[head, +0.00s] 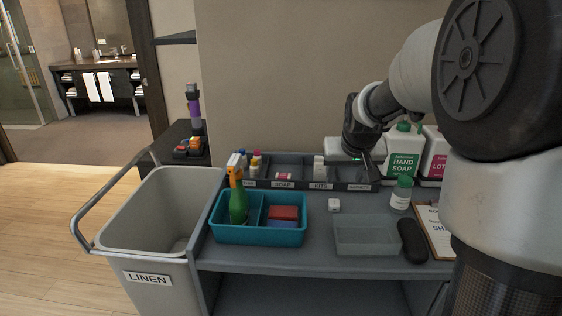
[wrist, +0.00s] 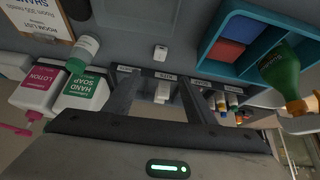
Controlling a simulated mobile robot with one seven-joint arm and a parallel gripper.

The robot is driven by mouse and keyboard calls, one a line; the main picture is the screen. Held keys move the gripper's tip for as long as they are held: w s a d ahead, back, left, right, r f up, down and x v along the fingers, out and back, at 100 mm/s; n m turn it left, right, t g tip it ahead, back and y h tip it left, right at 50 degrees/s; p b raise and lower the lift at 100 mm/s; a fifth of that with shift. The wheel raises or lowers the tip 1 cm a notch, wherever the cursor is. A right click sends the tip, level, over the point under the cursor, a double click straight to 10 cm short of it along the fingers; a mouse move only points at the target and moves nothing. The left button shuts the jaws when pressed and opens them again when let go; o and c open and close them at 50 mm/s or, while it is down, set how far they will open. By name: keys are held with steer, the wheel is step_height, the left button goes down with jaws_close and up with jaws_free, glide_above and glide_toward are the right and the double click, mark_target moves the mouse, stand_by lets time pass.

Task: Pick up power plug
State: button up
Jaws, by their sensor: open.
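A small white block with dark marks on its face, which looks like the power plug (head: 334,205), lies on the grey cart top (head: 325,255). It is between the teal caddy and the clear tray, in front of the labelled organizer. It also shows in the wrist view (wrist: 161,52), beyond the fingertips and roughly centred between them. My gripper (wrist: 158,80) is open and empty, with both fingers apart. In the head view my gripper (head: 358,148) is above the back of the cart, over the organizer's right end, behind and above the plug. Its fingertips are hard to make out there.
A teal caddy (head: 262,234) with a green bottle (head: 238,205) stands left of the plug. A clear tray (head: 367,236), dark case (head: 412,240), small bottle (head: 402,192) and clipboard (head: 436,232) are right. The organizer (head: 300,182) and soap bottle (head: 403,155) line the back.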

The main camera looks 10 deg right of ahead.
glide_toward(334, 200)
steer(key=shift+w+d+f+m, duration=0.1)
steer(key=shift+w+f+m, duration=0.1)
steer(key=shift+f, duration=0.4)
steer(key=shift+w+d+f+m, duration=0.15)
steer(key=shift+w+f, duration=0.1)
steer(key=shift+f, duration=0.35)
steer(key=shift+x, duration=2.75)
steer(key=shift+w+a, duration=0.1)
steer(key=shift+w, duration=0.05)
steer(key=shift+r, duration=0.1)
steer(key=c, duration=1.1)
